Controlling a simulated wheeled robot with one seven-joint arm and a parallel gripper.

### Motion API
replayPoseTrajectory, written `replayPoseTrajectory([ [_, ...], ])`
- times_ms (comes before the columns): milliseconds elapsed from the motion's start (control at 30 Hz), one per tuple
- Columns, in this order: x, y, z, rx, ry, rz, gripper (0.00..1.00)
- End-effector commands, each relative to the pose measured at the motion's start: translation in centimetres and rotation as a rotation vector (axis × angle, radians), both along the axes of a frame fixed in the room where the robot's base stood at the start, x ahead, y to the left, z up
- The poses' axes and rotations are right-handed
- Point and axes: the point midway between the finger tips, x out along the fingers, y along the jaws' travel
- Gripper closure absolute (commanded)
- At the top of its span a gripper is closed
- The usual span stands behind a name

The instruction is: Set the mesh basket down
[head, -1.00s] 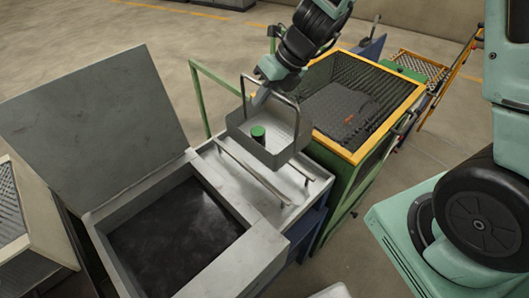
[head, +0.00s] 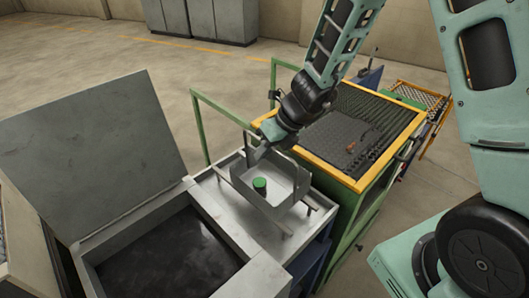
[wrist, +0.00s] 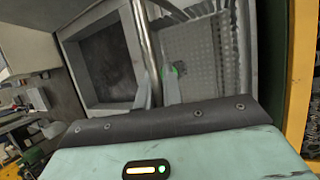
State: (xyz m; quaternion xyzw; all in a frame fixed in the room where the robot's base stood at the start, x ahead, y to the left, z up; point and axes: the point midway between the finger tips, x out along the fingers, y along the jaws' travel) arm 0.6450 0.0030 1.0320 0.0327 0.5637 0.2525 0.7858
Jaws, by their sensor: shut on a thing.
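The mesh basket (head: 288,178) is a grey open tray with upright wire handles, at the middle of the head view. A dark cylinder with a green top (head: 260,184) stands inside it. My gripper (head: 256,156) is shut on the basket's handle, at its left side in the head view. In the wrist view my fingertips (wrist: 161,90) close around the handle bar, and the perforated basket floor (wrist: 205,55) shows beyond. The basket is level, low over the metal ledge (head: 225,207) with its rails. I cannot tell whether it touches them.
The open dark-filled tank (head: 170,255) with its raised lid (head: 85,150) lies to the left of the ledge. A yellow-rimmed green bin (head: 345,182) stands close on the right. A green rail (head: 215,107) rises behind the ledge.

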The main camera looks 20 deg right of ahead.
Motion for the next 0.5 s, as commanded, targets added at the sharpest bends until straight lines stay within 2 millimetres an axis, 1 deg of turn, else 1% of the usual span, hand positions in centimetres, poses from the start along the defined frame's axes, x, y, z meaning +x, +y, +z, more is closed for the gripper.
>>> replayPoseTrajectory([
  [33,-0.11,0.11,-0.07,0.0,0.003,0.003,1.0],
  [67,-0.19,0.08,-0.2,0.0,0.006,0.003,0.86],
  [100,-0.2,0.08,-0.21,0.0,0.006,0.003,0.75],
  [133,-0.19,0.08,-0.21,0.0,0.006,0.003,0.7],
  [400,-0.15,0.05,-0.07,-0.001,0.004,0.002,0.7],
  [500,-0.2,-0.2,0.53,0.0,0.002,0.001,0.7],
])
